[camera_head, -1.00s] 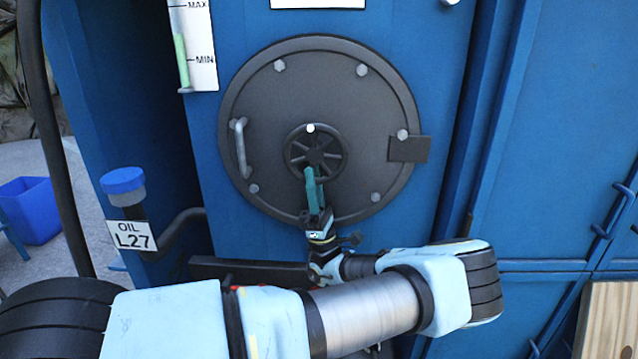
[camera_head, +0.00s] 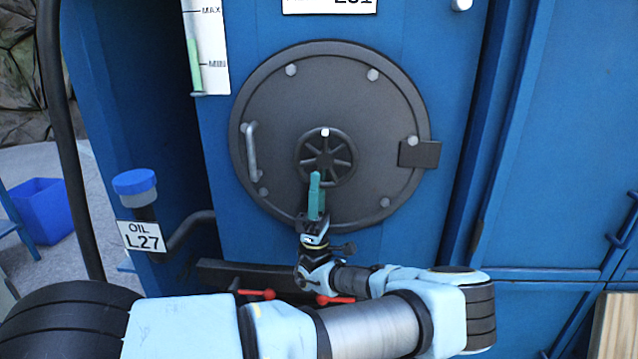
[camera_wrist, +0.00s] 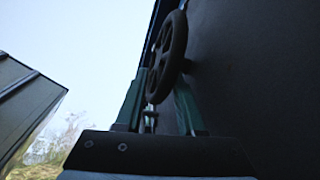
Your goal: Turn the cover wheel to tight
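The cover wheel (camera_head: 325,157) is a small dark spoked handwheel at the middle of a round dark grey cover (camera_head: 290,110) on a blue wall. A white mark (camera_head: 325,132) shows at the wheel's top. My gripper (camera_head: 315,180) has teal fingers and points up at the wheel's lower rim from below. In the wrist view the two fingers of my gripper (camera_wrist: 158,88) stand apart, with the lower rim of the wheel (camera_wrist: 168,55) between them, the right finger nearer the cover. The gap looks wider than the rim; I cannot tell whether a finger touches it.
A bar handle (camera_head: 251,150) is on the cover's left and a dark block (camera_head: 419,154) at its right edge. A blue-capped oil filler (camera_head: 135,185) with a label stands at left. A red-ended lever (camera_head: 257,294) and a dark ledge lie below, close to my arm.

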